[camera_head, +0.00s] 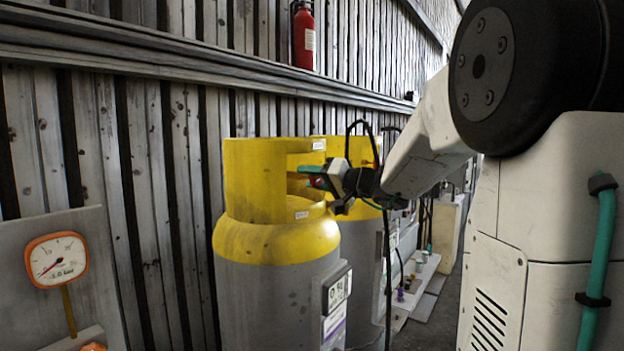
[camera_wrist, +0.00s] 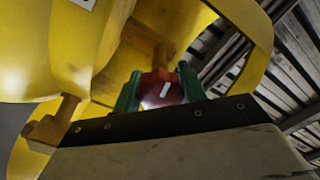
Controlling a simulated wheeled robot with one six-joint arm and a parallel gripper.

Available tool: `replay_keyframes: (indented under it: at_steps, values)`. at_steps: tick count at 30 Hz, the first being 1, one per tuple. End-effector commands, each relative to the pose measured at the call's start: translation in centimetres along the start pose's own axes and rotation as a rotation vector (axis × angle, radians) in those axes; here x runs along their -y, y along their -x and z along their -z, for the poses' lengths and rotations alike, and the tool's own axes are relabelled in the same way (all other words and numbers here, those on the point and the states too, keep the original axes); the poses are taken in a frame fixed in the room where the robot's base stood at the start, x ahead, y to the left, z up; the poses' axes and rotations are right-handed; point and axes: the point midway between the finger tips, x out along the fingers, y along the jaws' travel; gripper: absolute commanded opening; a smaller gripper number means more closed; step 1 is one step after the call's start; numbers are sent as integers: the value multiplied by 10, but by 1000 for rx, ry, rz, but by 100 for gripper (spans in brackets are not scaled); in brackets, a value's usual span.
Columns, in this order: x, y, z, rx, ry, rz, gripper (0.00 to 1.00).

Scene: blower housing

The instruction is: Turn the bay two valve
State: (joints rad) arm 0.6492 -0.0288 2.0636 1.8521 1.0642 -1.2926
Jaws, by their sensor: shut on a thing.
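A grey gas cylinder (camera_head: 270,293) with a yellow top and yellow collar (camera_head: 252,180) stands upright in the middle of the head view. My gripper (camera_head: 322,183) reaches in from the right at the collar's opening. In the wrist view, the green fingers of my gripper (camera_wrist: 160,86) are closed on either side of a round red valve knob (camera_wrist: 163,92) with a white mark. The yellow collar (camera_wrist: 50,50) surrounds the knob there. I cannot read the small labels on the collar to tell the bay number.
A second yellow-topped cylinder (camera_head: 357,150) stands close behind the first. A dial gauge (camera_head: 57,259) with an orange rim is at the left. A red extinguisher (camera_head: 303,38) hangs on the ribbed wall. Small coloured items sit on a white ledge (camera_head: 424,270) beyond.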

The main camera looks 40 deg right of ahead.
Motion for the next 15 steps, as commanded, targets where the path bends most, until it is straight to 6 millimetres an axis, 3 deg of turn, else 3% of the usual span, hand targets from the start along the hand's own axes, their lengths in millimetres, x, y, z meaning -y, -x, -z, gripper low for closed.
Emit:
replay_keyframes:
  at_steps: [15]
  values:
    - [0,0,0,0,-474,0,19]
